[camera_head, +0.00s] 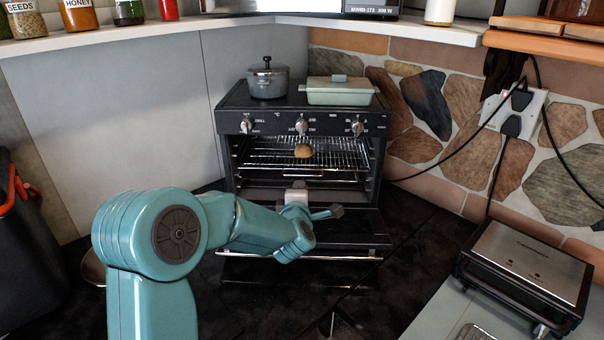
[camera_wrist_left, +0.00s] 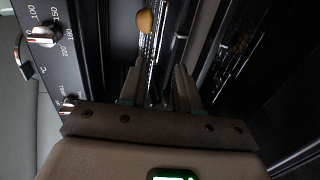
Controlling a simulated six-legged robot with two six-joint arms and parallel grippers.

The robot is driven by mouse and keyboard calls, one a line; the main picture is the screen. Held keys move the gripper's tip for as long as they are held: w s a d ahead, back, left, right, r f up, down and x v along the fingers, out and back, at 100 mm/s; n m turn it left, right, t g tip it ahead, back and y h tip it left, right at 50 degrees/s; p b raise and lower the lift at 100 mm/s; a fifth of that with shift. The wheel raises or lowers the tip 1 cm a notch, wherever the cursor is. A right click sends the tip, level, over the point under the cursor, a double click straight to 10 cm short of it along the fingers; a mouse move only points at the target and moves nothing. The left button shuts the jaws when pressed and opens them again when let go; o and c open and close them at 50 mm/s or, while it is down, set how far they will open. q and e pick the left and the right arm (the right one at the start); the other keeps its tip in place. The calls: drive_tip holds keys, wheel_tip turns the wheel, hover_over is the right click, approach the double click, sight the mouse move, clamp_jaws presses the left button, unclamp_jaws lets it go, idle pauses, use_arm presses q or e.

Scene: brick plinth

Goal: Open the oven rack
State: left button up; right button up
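The black oven (camera_head: 311,123) stands in the corner with its door (camera_head: 345,225) folded down. Its wire rack (camera_head: 340,160) sits inside, with a small brown bread-like item (camera_head: 303,150) on it. That item also shows in the wrist view (camera_wrist_left: 145,20), near the rack bars (camera_wrist_left: 150,48). My left gripper (camera_head: 297,186) is at the oven's mouth, above the lowered door and below the rack's front in the picture. In the wrist view its two fingers (camera_wrist_left: 157,85) are apart, with the rack's edge seen between them. I cannot tell whether they touch it. My right gripper is out of view.
A grey pot (camera_head: 268,80) and a pale green lidded dish (camera_head: 340,91) stand on the oven top. Knobs (camera_head: 302,126) line its front. A grill appliance (camera_head: 525,270) stands at the right. Black cables (camera_head: 450,158) hang from the wall socket.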

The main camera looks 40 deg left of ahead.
use_arm(q)
drive_tip(key=p+x, duration=0.1)
drive_tip(key=x, duration=0.5)
drive_tip(key=p+x, duration=0.2)
drive_tip(key=x, duration=0.5)
drive_tip(key=shift+s+a+f, duration=0.1)
drive_tip(key=shift+a+f, duration=0.05)
drive_tip(key=shift+f, duration=0.1)
drive_tip(key=shift+s+r, duration=0.1)
drive_tip(key=shift+r, duration=0.05)
clamp_jaws()
idle(0.6)
